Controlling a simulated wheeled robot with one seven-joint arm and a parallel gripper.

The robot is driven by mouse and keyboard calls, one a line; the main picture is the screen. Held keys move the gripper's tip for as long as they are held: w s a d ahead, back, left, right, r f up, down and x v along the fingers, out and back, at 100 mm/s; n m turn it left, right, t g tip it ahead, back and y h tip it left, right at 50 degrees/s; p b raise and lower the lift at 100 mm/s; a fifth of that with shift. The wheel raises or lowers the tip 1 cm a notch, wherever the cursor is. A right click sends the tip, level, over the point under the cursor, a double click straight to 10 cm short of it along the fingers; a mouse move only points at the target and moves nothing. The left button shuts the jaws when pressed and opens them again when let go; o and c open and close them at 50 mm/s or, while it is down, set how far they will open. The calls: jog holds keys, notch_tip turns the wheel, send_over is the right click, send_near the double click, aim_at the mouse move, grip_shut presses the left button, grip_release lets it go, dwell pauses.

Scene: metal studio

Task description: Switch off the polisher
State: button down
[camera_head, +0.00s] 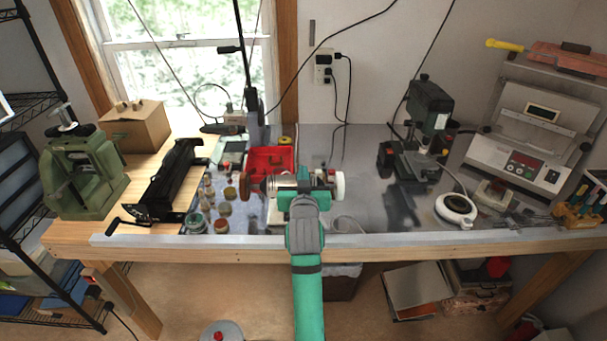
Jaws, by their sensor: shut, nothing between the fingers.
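The polisher (283,186) is a bench machine with a grey metal body near the front edge of the workbench. It has a brown wheel (245,188) on its left end and a white wheel (340,186) on its right end. My green and grey arm reaches up to it from the bottom of the picture and covers the middle of its front. My gripper (303,178) is small here, beyond the wrist and in line with the polisher's body. It is shut and empty. I cannot tell whether it touches the polisher. The switch cannot be made out.
The workbench (362,208) has free room right of the polisher. A red tray (268,160) and several small jars stand left. A drill press (425,125) and a round white device (456,209) stand right. A green machine (82,175) is far left.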

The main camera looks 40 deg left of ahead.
notch_tip(320, 180, up, 4)
jog(key=shift+w+a+f, duration=0.1)
jog(key=shift+a+f, duration=0.05)
jog(key=s+d+r, duration=0.3)
jog(key=s+d, duration=0.2)
jog(key=s, duration=0.2)
jog(key=shift+s+d+r, duration=0.25)
jog(key=shift+d+r, duration=0.05)
jog(key=shift+r, duration=0.1)
jog(key=shift+f, duration=0.15)
jog(key=s+d+f+m+t+h, duration=0.1)
jog(key=s+d+f+m+h, duration=0.15)
jog(key=d+f, duration=0.6)
jog(key=s+d+f+m+h, duration=0.1)
jog(key=s+d+f, duration=0.2)
jog(key=d+f, duration=0.55)
jog(key=s+d+f+m+t+h, duration=0.1)
jog(key=s+d+f+m+h, duration=0.2)
jog(key=s+d+f, duration=0.65)
jog(key=s+d+f+h, duration=0.1)
jog(key=s+d, duration=0.3)
jog(key=s, duration=0.7)
jog(key=s+d+h, duration=0.2)
jog(key=s+d, duration=0.3)
jog(key=s, duration=0.6)
jog(key=shift+s+f+m, duration=0.35)
